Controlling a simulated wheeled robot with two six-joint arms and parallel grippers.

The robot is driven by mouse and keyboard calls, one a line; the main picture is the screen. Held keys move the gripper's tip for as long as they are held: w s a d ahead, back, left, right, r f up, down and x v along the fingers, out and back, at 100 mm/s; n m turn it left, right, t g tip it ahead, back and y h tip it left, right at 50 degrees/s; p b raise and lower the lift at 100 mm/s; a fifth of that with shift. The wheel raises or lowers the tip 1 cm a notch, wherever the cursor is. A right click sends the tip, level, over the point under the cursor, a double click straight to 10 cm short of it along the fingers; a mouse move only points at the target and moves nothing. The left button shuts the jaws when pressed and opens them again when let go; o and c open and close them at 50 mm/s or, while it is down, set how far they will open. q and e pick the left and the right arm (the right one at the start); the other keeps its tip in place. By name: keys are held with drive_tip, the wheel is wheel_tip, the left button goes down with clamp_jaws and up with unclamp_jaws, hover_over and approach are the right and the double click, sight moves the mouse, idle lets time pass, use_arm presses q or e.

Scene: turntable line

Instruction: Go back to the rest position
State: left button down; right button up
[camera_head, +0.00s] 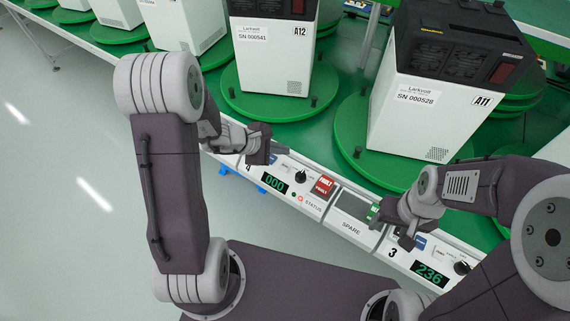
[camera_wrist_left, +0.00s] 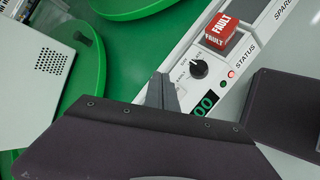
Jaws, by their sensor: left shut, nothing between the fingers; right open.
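My left gripper (camera_head: 262,146) is shut and empty above the control strip, near the panel marked 4. In the left wrist view its dark fingers (camera_wrist_left: 161,94) are together beside the panel's black knob (camera_wrist_left: 199,67). My right gripper (camera_head: 391,227) is open over the strip between the SPARE section and the panel marked 3. A small green piece (camera_head: 373,211) shows by its fingers; I cannot tell whether it touches them.
Panel 4 has a display (camera_head: 274,184) reading 000, a red FAULT block (camera_head: 323,186) and a lit red status light. Panel 3's display (camera_head: 430,274) reads 236. White units labelled A12 (camera_head: 270,60) and A11 (camera_head: 415,115) stand on green turntables behind the strip.

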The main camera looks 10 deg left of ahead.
idle(0.6)
use_arm(q)
drive_tip(key=s+d+r+m+p, duration=0.1)
drive_tip(key=d+r+m+p, duration=0.3)
drive_tip(key=r, duration=0.5)
drive_tip(key=s+d+r+m+g+p, duration=0.25)
drive_tip(key=s+m+g, duration=0.2)
drive_tip(key=s, duration=0.45)
drive_tip(key=s+a+f+m+y+p, duration=0.2)
drive_tip(key=s+a+m+y, duration=0.4)
drive_tip(key=a+m, duration=0.3)
drive_tip(key=shift+s+a+f+g, duration=0.25)
drive_tip(key=shift+s+a+g, duration=0.2)
drive_tip(key=shift+s+a, duration=0.15)
drive_tip(key=shift+m, duration=0.25)
